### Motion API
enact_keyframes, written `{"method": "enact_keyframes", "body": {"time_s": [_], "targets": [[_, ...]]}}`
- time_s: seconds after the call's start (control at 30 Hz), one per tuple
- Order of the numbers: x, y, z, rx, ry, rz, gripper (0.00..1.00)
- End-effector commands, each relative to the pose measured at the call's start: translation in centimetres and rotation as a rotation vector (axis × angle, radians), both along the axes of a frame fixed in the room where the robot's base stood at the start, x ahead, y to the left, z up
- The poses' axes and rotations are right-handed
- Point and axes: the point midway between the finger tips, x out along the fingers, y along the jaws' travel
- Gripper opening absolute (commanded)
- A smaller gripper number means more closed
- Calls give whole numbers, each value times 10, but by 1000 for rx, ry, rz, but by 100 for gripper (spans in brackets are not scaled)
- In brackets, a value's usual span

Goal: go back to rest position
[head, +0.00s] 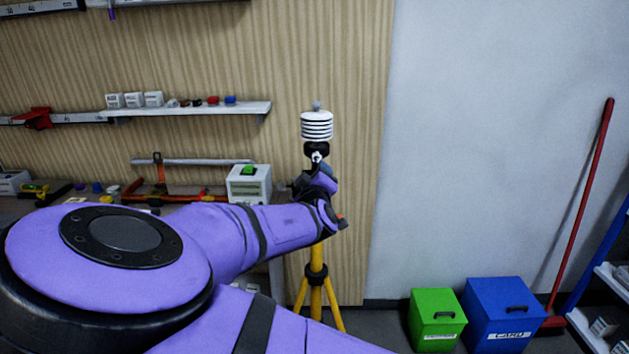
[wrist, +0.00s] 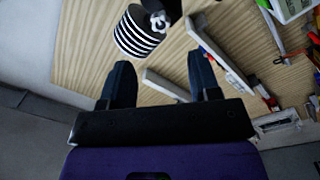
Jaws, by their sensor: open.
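In the wrist view my gripper (wrist: 162,82) shows two dark fingers spread wide apart with nothing between them. The white-and-black ribbed sensor (wrist: 138,32) is just beyond the left finger, apart from it as far as I can tell. In the head view the sensor (head: 317,125) stands upright on top of a yellow tripod (head: 317,285). My purple arm stretches from the lower left to the tripod, and its wrist end hides the tripod's upper part. The fingers are hard to make out in the head view.
A workbench with a white box with a green top (head: 249,184) and tools is left of the tripod. A shelf (head: 190,109) holds small parts. A green bin (head: 436,320), a blue bin (head: 503,315) and a red broom (head: 584,205) stand right. The wall between is clear.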

Motion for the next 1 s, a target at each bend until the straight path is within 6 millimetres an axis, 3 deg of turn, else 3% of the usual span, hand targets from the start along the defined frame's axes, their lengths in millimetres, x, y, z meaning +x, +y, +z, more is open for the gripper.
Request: {"method": "enact_keyframes", "body": {"time_s": [0.47, 0.57, 0.77, 1.0], "targets": [[3, -7, -3, 13, 19, -14, 57], [6, -27, -10, 55, 76, -57, 57], [6, -89, -36, 216, 283, -189, 57], [-14, -141, -56, 424, 524, -306, 57]]}}
